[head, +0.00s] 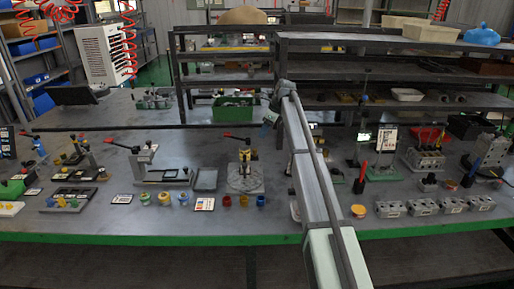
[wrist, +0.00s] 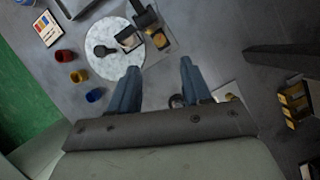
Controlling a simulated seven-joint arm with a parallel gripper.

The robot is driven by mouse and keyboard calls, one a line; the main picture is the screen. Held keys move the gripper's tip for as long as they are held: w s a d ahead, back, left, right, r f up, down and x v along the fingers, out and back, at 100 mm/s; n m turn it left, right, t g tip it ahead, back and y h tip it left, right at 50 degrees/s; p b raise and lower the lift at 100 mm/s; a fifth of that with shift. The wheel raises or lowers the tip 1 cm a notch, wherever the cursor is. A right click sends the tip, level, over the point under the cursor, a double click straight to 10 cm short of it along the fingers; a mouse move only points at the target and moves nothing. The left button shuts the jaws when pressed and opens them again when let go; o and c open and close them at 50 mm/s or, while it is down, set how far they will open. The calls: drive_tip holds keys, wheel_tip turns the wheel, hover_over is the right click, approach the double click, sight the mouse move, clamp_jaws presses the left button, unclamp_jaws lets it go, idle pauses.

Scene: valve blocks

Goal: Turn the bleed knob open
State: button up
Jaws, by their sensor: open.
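My gripper (wrist: 160,66) is open and empty in the wrist view, its two blue-grey fingers spread above the table. Between and below the fingers, a small dark round part (wrist: 178,101) shows beside a pale plate (wrist: 226,91); both are partly hidden by my gripper. I cannot tell whether that part is the bleed knob. In the head view my arm crosses the middle of the bench and hides what lies behind it. Grey valve blocks (head: 424,207) stand in a row at the front right. Their small details are not clear.
A clamp fixture (head: 245,172) with a red handle stands left of my arm. Small coloured cups (head: 227,201) lie in front of it; they also show in the wrist view (wrist: 65,56). A manifold (head: 426,158) stands at right. Dark shelves (head: 400,75) rise behind.

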sight(255, 150)
drive_tip(key=x, duration=1)
drive_tip(key=shift+c, duration=0.2)
clamp_jaws()
